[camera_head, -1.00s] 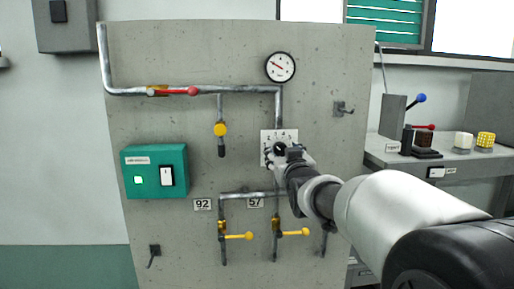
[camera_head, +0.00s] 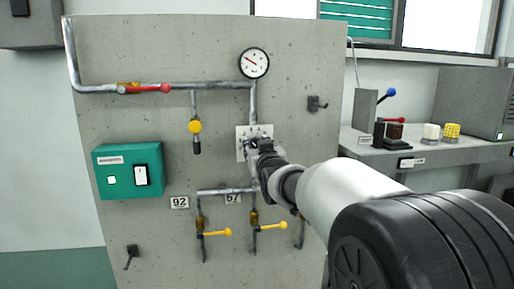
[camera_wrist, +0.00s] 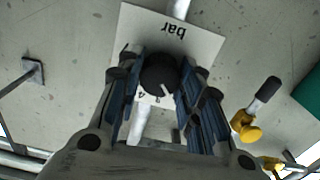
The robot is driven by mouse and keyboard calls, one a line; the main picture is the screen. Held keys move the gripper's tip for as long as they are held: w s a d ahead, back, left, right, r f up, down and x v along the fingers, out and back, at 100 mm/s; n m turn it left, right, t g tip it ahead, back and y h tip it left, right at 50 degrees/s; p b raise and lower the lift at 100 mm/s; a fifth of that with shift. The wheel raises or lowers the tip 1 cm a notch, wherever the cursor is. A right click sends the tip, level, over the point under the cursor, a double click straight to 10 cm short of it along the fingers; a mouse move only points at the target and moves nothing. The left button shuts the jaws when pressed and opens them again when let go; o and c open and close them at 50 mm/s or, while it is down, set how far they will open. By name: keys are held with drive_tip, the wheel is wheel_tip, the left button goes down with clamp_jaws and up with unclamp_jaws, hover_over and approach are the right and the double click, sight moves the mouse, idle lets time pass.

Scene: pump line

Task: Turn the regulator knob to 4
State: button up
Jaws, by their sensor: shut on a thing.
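The regulator knob (camera_wrist: 158,74) is black and round with a white pointer mark. It sits on a white scale plate (camera_wrist: 195,42) marked "bar", which also shows on the panel in the head view (camera_head: 241,140). My gripper (camera_wrist: 160,82) is shut on the knob, with one finger on each side. In the head view my gripper (camera_head: 254,146) covers the knob and much of the plate. In the wrist view the digit 4 shows beside the knob, left of the pointer. The pointer is off the 4, near another digit partly hidden by the knob and fingers.
A pressure gauge (camera_head: 254,63) is above the plate. A red-handled valve (camera_head: 150,88), a yellow-knobbed valve (camera_head: 195,127) and two yellow levers (camera_head: 216,232) are on pipes nearby. A green switch box (camera_head: 128,170) is at left. A bench (camera_head: 435,152) stands at right.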

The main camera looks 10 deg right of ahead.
drive_tip(key=c, duration=0.4)
drive_tip(key=shift+o, duration=0.2)
drive_tip(key=shift+m+b, duration=2.6)
drive_tip(key=shift+m, duration=3.2)
drive_tip(key=o, duration=1.1)
drive_tip(key=shift+c, duration=0.2)
